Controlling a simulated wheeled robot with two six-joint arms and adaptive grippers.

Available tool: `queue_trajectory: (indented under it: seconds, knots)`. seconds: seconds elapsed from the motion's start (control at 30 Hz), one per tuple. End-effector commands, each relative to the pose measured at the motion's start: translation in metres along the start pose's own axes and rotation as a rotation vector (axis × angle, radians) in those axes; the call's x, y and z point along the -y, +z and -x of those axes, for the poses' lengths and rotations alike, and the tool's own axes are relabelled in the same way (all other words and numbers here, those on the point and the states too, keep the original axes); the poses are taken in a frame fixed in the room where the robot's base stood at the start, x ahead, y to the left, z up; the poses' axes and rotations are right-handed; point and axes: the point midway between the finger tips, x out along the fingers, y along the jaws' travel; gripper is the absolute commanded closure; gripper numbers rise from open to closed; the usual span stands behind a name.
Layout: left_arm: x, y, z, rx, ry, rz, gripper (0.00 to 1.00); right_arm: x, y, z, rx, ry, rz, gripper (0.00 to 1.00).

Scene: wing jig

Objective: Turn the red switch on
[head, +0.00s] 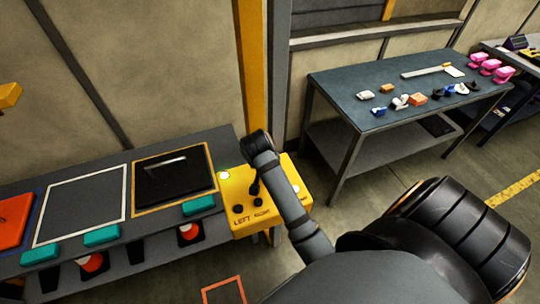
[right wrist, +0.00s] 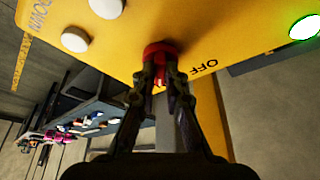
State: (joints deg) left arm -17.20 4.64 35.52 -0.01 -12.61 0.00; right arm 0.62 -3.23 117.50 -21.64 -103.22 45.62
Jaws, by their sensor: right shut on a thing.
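The yellow control box (head: 236,217) stands at the right end of the long bench in the head view, with dark knobs and the words LEFT and RIGHT on its top. My right gripper (head: 255,190) points down onto this box, and my arm hides part of it. In the right wrist view the red switch (right wrist: 160,48) sits on the yellow panel (right wrist: 215,30), beside the word OFF. My right gripper (right wrist: 161,75) is shut on the red switch, its two fingers on either side. The red switch is hidden in the head view. My left gripper is in neither view.
A lit green lamp (right wrist: 305,27) and pale round buttons (right wrist: 75,39) are on the panel. The long bench holds a black panel (head: 172,177) in an orange frame and teal blocks (head: 101,234). A blue-grey table (head: 345,85) with small parts stands behind right.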

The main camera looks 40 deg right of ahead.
Motion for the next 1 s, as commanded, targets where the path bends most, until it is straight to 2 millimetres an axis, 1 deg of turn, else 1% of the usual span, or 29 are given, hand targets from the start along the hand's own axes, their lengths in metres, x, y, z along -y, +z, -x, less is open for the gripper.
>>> queue_trajectory:
  seconds: [0.03,0.2,0.77,0.8,0.93,0.97,1.0]
  knots:
    - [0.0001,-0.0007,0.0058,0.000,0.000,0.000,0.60,0.0005,-0.0022,0.0031,-0.003,0.007,-0.018,1.00]
    - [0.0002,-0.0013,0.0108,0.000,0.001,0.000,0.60,0.0008,-0.0021,0.0017,-0.005,0.027,-0.066,1.00]
    - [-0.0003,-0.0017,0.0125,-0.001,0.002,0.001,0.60,0.0011,-0.0024,0.0004,-0.007,0.036,-0.094,1.00]
    - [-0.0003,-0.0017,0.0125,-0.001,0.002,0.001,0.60,0.0011,-0.0024,0.0004,-0.007,0.036,-0.093,0.86]
    - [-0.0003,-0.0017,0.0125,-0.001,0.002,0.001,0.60,0.0010,-0.0020,0.0003,-0.006,0.036,-0.093,0.69]
    - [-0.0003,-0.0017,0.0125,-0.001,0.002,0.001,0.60,0.0010,-0.0019,0.0003,-0.005,0.036,-0.092,0.66]
    - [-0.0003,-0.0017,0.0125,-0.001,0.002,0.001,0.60,0.0010,-0.0017,0.0002,-0.005,0.036,-0.092,0.66]
